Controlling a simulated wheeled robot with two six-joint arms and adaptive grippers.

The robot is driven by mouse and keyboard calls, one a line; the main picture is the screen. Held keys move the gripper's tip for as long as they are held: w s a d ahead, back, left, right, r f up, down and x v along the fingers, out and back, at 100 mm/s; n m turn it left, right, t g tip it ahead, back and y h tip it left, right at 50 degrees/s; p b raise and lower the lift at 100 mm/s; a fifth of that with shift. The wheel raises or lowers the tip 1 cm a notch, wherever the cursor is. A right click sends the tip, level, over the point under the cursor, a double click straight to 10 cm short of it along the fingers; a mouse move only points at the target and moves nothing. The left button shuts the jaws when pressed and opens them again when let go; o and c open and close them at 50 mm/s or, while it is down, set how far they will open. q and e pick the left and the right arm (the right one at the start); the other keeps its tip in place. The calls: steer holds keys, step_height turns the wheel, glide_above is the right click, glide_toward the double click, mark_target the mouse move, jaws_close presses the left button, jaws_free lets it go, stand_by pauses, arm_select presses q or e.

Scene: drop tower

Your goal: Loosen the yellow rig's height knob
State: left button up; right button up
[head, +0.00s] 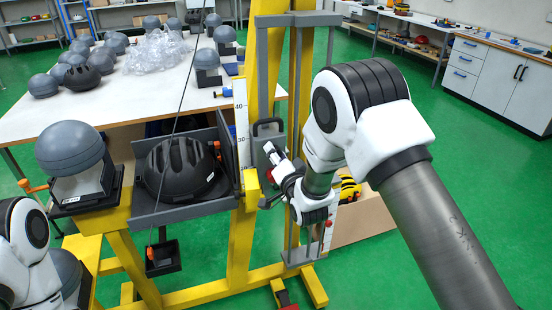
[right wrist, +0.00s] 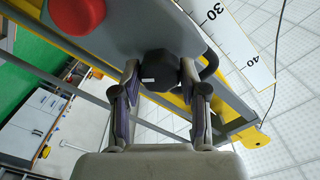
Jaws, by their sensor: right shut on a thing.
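The yellow rig (head: 241,245) stands in the middle of the head view, with a height scale (head: 242,125) on its upright. Its dark height knob (right wrist: 160,70) shows in the right wrist view on a grey plate (right wrist: 120,35), with a small white mark on its face. My right gripper (right wrist: 160,76) has a finger on each side of the knob and is shut on it. In the head view my right gripper (head: 272,170) is at the rig's upright, and the knob is hidden there. My left arm shows at the lower left; its gripper is out of view.
A black helmet (head: 180,168) sits in a grey cradle (head: 185,212) left of the upright. A grey dome (head: 70,147) stands further left. A red button (right wrist: 75,14) is close to my right gripper. A white table (head: 150,98) with helmets and domes is behind.

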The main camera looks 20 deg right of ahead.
steer(key=shift+d+f+m+b, duration=0.1)
steer(key=shift+m+b, duration=1)
steer(key=shift+m, duration=3.2)
steer(key=o, duration=1.1)
steer(key=shift+s, duration=0.1)
steer(key=s, duration=1.2)
steer(key=shift+d, duration=0.25)
